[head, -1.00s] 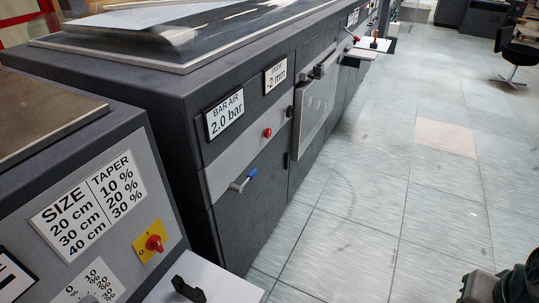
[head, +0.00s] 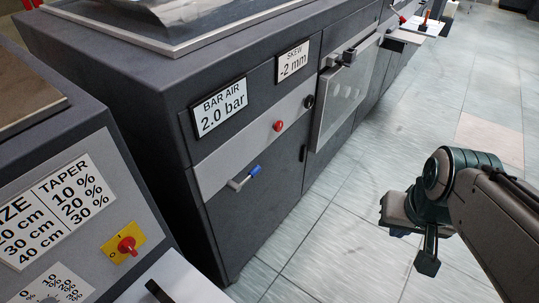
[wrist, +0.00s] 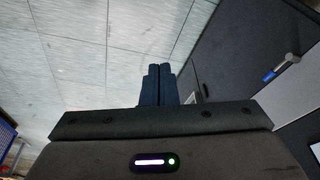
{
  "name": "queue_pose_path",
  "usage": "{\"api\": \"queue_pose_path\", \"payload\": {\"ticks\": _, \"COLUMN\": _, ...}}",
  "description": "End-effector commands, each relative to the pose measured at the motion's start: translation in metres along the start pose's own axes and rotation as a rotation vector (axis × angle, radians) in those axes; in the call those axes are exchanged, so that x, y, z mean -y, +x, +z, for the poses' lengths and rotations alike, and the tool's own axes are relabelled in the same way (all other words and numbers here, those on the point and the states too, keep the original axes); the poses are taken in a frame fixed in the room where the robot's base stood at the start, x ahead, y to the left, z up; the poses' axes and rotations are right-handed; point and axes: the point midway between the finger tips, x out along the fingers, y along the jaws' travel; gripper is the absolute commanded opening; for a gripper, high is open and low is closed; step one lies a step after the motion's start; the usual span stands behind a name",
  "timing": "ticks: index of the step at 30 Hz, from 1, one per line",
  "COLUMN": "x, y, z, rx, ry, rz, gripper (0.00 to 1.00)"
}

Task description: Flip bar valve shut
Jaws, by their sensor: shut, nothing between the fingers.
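The bar valve (head: 245,178) is a small lever with a blue grip and a grey metal stem, low on the front of the dark machine, under the "BAR AIR 2.0 bar" sign (head: 219,107). It also shows at the right of the wrist view (wrist: 270,75). My gripper (wrist: 157,70) is shut and empty, its dark blue fingers together over the floor. In the head view my gripper is at the right, well apart from the valve; its fingertips are hard to make out there.
A red button (head: 278,126) and a dark knob (head: 309,102) sit on the grey strip above the valve. A control panel with a red rotary switch (head: 127,245) stands at the left. A glass-fronted door (head: 343,92) is farther along. The tiled floor (head: 330,250) before the machine is clear.

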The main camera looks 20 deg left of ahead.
Motion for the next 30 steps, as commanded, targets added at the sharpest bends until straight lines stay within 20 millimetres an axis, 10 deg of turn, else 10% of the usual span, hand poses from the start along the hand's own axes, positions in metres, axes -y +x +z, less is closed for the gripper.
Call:
{"api": "queue_pose_path", "payload": {"ticks": 10, "x": 0.033, "y": 0.051, "z": 0.013, "rx": 0.14, "ry": 0.074, "rz": -0.104, "gripper": 0.0}}
{"api": "queue_pose_path", "payload": {"ticks": 21, "x": 0.162, "y": 0.182, "z": 0.035, "rx": 0.696, "ry": 0.427, "rz": -0.576, "gripper": 0.0}}
{"api": "queue_pose_path", "payload": {"ticks": 30, "x": 0.245, "y": 0.26, "z": -0.004, "rx": 1.108, "ry": 0.766, "rz": -1.035, "gripper": 0.0}}
